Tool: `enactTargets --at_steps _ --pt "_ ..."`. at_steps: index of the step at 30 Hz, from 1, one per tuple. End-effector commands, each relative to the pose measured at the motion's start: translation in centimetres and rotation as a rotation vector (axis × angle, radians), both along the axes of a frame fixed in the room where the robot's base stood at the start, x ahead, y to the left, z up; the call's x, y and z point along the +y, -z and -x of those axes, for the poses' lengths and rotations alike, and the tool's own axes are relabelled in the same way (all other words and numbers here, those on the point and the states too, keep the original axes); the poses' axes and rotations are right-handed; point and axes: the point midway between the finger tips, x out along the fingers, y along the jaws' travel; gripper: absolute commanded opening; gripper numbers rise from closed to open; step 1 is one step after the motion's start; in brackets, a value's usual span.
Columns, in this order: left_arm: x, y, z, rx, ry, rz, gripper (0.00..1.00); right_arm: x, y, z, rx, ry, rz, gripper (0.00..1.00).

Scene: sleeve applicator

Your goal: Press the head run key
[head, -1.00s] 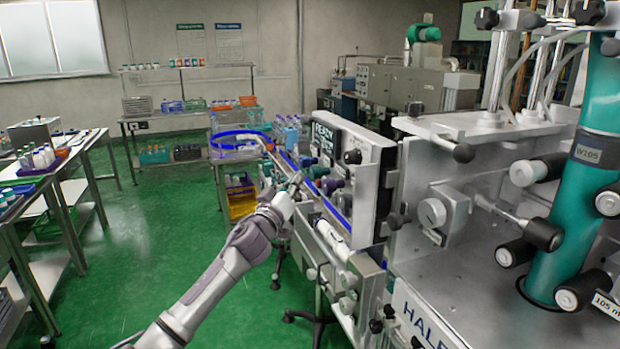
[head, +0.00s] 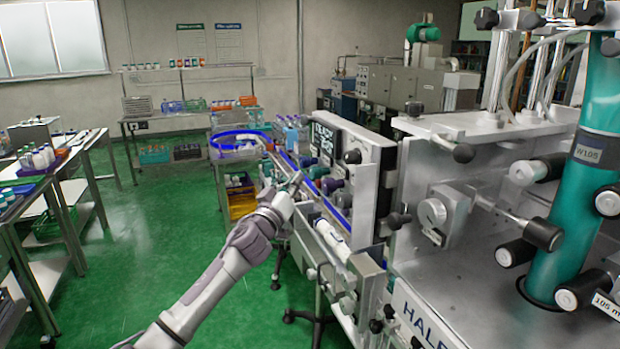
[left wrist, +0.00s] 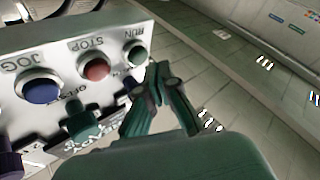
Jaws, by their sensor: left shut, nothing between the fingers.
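In the left wrist view a pale control panel (left wrist: 70,58) shows tilted, with its lettering upside down. The green button marked RUN (left wrist: 137,54) is at the panel's right end. Beside it are a red STOP button (left wrist: 97,68) and a blue JOG button (left wrist: 40,88). My left gripper (left wrist: 158,72) is shut and empty, its fingertips close beside the RUN button. I cannot tell whether they touch it. In the head view my left gripper (head: 295,182) is at the conveyor side of the machine. My right gripper is not in view.
A teal knob (left wrist: 82,122) sticks out of the panel near the fingers. In the head view the dark display (head: 323,138) stands behind the gripper, and the conveyor (head: 330,236) runs beside it.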

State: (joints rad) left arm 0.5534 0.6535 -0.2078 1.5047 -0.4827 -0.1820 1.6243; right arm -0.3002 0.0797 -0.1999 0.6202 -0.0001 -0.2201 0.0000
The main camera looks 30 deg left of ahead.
Motion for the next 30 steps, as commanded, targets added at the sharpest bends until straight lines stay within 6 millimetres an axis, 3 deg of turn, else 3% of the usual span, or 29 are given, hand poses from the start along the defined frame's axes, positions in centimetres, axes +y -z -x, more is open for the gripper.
enactTargets --at_steps 30 --pt "-0.8 -0.04 -0.9 0.0 0.0 0.001 0.0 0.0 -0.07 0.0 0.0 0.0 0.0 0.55"
